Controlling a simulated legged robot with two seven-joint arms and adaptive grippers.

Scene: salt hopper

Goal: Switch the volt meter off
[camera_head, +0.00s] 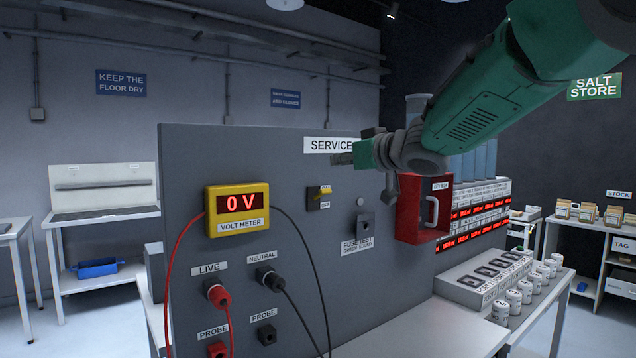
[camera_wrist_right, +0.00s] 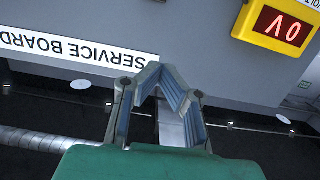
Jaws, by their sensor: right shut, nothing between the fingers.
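The yellow volt meter (camera_head: 238,225) is on the grey service board and reads "0 V" in red; it also shows upside down in the wrist view (camera_wrist_right: 245,24). To its right is a small dark switch (camera_head: 314,199) with a yellow lever (camera_head: 325,190) that looks up, and an OFF label below it. My right gripper (camera_head: 341,159) is shut and empty, in front of the board just above and right of the switch, over the end of the SERVICE BOARD sign. In the wrist view its fingertips (camera_wrist_right: 152,74) meet. The switch is not seen there. My left gripper is not in view.
A red LIVE plug (camera_head: 218,295) and a black NEUTRAL plug (camera_head: 268,278) sit on the board, with cables hanging from the meter. A fuse test socket (camera_head: 364,226) and a red key box (camera_head: 409,207) are to the right. Several jars stand on the bench (camera_head: 430,330).

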